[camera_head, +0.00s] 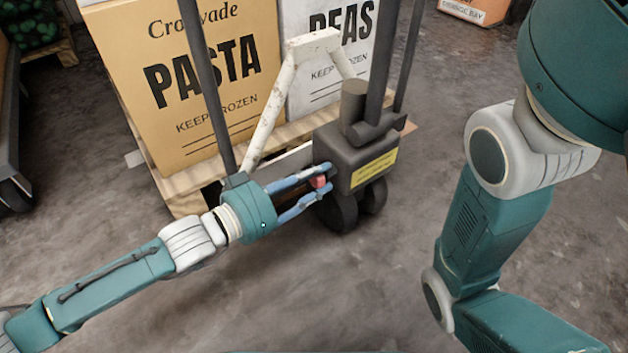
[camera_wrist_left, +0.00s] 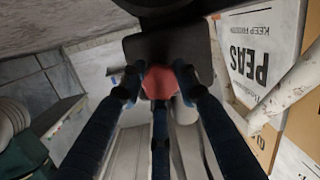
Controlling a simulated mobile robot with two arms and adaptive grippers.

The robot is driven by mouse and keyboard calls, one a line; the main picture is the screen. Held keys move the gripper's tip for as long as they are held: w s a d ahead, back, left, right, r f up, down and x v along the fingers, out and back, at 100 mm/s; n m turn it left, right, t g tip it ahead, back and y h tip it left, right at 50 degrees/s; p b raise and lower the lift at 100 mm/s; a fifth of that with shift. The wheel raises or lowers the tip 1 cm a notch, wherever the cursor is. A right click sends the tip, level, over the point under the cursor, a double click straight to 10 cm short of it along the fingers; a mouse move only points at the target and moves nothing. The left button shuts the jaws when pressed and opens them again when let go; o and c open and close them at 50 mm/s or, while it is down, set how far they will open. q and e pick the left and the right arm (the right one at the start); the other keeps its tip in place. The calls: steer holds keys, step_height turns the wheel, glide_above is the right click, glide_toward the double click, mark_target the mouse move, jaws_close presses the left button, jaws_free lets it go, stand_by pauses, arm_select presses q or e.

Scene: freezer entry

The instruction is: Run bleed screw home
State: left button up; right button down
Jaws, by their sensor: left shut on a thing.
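The bleed screw (camera_head: 319,182) is a small red knob on the left side of the dark pump block (camera_head: 352,150) of a pallet truck. My left gripper (camera_head: 322,180) reaches it from the left, with its blue fingers shut around the red knob. In the left wrist view the red knob (camera_wrist_left: 160,82) sits between the fingertips, against the dark block (camera_wrist_left: 170,48). The fingers hide part of the knob, and its thread is not visible. My right arm (camera_head: 490,210) stands at the right; its gripper is out of view.
A yellow label (camera_head: 374,168) is on the block's front, above dark wheels (camera_head: 350,208). A pale lever frame (camera_head: 285,95) and dark uprights rise close behind my left gripper. PASTA (camera_head: 195,85) and PEAS (camera_head: 325,60) boxes stand on a wooden pallet (camera_head: 172,187). The floor in front is clear.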

arm_select(q)
steer(key=m, duration=0.2)
steer(key=m+t, duration=0.1)
steer(key=m, duration=0.2)
steer(key=shift+w+a+f+y, duration=0.15)
steer(key=shift+a+f+y, duration=0.05)
steer(key=shift+y, duration=0.1)
steer(key=shift+r+m, duration=0.1)
steer(key=shift+m, duration=0.2)
stand_by(0.6)
steer(key=o, duration=1.1)
steer(key=shift+o, duration=0.2)
steer(key=shift+r, duration=0.1)
steer(key=shift+s, duration=0.2)
steer(key=v, duration=1.1)
steer(key=shift+s+a, duration=0.2)
steer(key=shift+a, duration=0.15)
